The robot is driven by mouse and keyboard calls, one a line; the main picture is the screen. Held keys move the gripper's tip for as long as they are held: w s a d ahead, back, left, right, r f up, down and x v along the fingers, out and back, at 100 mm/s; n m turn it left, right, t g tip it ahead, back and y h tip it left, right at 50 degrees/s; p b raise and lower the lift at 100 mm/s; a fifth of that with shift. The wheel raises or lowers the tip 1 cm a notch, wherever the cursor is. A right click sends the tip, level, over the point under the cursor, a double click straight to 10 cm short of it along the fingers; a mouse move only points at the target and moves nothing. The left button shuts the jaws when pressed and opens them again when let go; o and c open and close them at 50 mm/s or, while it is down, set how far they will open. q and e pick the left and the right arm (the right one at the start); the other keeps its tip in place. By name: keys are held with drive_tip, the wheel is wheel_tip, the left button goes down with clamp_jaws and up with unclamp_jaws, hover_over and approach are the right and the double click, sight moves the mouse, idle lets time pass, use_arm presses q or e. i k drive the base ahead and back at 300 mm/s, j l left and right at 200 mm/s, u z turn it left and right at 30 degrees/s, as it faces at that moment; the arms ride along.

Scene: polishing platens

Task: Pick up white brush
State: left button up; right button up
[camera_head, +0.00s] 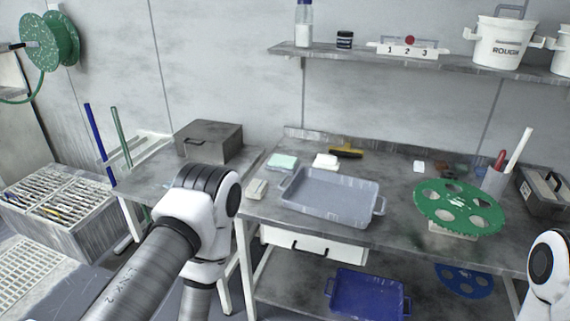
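I cannot tell for sure which thing is the white brush. A long white handle (519,147) stands tilted in a grey cup (494,181) at the right of the bench, beside a red-tipped handle (500,160). A small whitish block (256,188) lies at the bench's left edge, and a white folded piece (326,160) lies behind the grey tray. My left arm's elbow shows at the lower middle left and part of my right arm at the right edge. Both grippers are out of view, so what they hold is hidden.
The bench (398,242) bears a grey tray (331,210), a green perforated disc (459,208), a yellow-black tool (346,152) and a dark toolbox (545,192). A shelf (385,58) holds a bottle and white buckets. A blue bin (368,294) sits below.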

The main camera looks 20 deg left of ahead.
sight(329, 163)
drive_tip(key=i+j+z, duration=0.5)
drive_tip(key=i+j, duration=0.15)
drive_tip(key=j, duration=0.2)
